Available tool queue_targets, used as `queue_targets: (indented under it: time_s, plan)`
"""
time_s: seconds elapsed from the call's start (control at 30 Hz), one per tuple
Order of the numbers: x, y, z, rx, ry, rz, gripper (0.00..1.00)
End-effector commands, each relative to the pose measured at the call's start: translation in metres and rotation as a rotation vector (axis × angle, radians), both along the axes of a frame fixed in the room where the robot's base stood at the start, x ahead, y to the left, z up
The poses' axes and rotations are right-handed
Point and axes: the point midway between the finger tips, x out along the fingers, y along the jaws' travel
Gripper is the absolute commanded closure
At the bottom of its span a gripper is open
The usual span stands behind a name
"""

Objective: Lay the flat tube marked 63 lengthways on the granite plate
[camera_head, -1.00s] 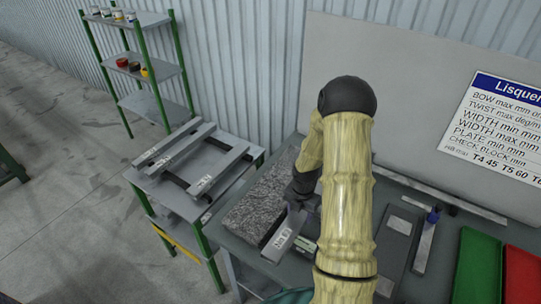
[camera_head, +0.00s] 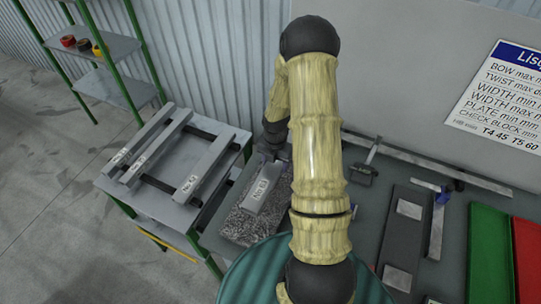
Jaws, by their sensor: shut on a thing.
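The flat grey tube marked 63 (camera_head: 262,192) shows its white label towards me. Its near part is over the speckled granite plate (camera_head: 238,228) and runs roughly along it. My gripper (camera_head: 272,151) is shut on the tube's far part. My arm hides the right side of the plate and part of the tube. I cannot tell whether the tube touches the plate or hangs just above it.
A side table at left holds three other labelled grey tubes (camera_head: 208,165) on dark bars. Right of my arm are a small square tool (camera_head: 365,168), a long straightedge (camera_head: 430,165), a green tray (camera_head: 488,250) and a red tray (camera_head: 526,255).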

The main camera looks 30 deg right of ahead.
Motion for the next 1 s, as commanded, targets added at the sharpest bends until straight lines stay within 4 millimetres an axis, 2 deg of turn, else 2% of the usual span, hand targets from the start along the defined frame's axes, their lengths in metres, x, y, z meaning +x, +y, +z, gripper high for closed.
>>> queue_targets:
  time_s: [0.43, 1.0]
  plan:
    - [0.001, 0.003, 0.002, 0.001, -0.001, 0.008, 0.86]
    - [0.002, 0.004, -0.041, 0.0, 0.0, 0.009, 0.86]
